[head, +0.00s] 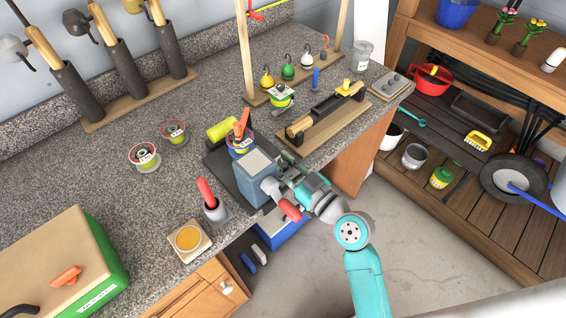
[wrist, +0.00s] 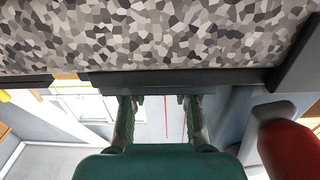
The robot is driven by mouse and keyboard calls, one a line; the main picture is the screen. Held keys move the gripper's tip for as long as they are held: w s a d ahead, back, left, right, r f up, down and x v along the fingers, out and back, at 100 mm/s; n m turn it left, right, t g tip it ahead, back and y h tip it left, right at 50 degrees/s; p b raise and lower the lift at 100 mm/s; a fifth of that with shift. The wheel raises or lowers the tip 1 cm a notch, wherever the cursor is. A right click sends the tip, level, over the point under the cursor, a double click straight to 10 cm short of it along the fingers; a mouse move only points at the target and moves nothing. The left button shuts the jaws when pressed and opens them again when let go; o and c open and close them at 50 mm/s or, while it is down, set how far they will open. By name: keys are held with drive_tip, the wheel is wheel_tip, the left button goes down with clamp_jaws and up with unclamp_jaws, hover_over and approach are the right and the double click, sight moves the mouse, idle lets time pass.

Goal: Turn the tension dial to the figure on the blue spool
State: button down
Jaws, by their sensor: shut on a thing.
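The blue-rimmed spool (head: 238,152) sits on the bench machine, with an orange piece on top and a white label too small to read. The blue-grey machine (head: 257,168) stands on a dark base at the bench's front edge. A red crank handle (head: 290,210) sticks out at its front; a red handle also shows in the wrist view (wrist: 290,148). My gripper (head: 285,178) is at the machine's right side, shut on what appears to be the tension dial. The dial and its figures are hidden in the head view. In the wrist view my fingertips (wrist: 159,99) stand apart below the dark base edge.
Two labelled spools (head: 145,158) (head: 173,132) lie left of the machine. A red-handled tool in a holder (head: 213,208) and an amber dish (head: 188,239) stand in front. A wooden-ended rack (head: 322,118) lies close on the right. Open floor (head: 420,235) lies beyond the bench.

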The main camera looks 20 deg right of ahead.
drive_tip(key=shift+r, duration=0.1)
drive_tip(key=c, duration=0.8)
unclamp_jaws()
drive_tip(key=shift+c, duration=0.2)
drive_tip(key=v, duration=1.2)
